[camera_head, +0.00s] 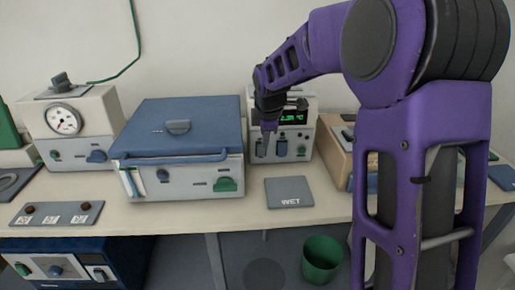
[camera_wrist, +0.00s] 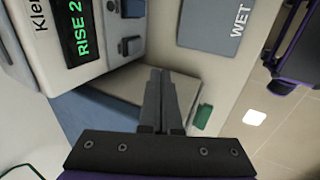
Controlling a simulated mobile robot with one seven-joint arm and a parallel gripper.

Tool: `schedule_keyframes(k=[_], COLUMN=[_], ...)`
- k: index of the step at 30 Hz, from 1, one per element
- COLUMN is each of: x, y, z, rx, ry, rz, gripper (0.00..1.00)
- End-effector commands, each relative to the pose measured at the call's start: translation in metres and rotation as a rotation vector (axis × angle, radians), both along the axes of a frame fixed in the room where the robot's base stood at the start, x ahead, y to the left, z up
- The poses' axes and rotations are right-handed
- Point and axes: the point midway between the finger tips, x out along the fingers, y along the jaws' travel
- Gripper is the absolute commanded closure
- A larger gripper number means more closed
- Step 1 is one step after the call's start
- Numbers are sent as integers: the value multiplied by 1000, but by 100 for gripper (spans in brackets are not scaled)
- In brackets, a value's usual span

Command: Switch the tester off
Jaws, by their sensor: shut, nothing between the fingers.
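The tester (camera_head: 299,134) is a pale box with a lit green display (camera_head: 292,117), standing at the back of the bench. Its front has blue-grey switches along the lower part, one at the centre (camera_head: 281,148). In the wrist view the tester is turned sideways at upper left. My gripper (camera_head: 268,121) is in front of the tester's upper left in the head view. In the wrist view its fingers (camera_wrist: 163,80) are shut and empty, apart from that switch.
A grey mat marked WET (camera_head: 288,191) lies in front. A gauge unit (camera_head: 75,125) is farther left. A green bin (camera_head: 322,258) is below the bench.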

Motion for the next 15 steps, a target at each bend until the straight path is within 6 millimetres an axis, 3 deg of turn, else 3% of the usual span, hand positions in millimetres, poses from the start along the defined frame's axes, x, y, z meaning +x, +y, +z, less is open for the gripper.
schedule_keyframes(k=[10, 15], x=[1, 9], y=[0, 0], z=[-3, -22], rx=[-1, 0], ry=[1, 3], rz=[0, -1], gripper=[100, 100])
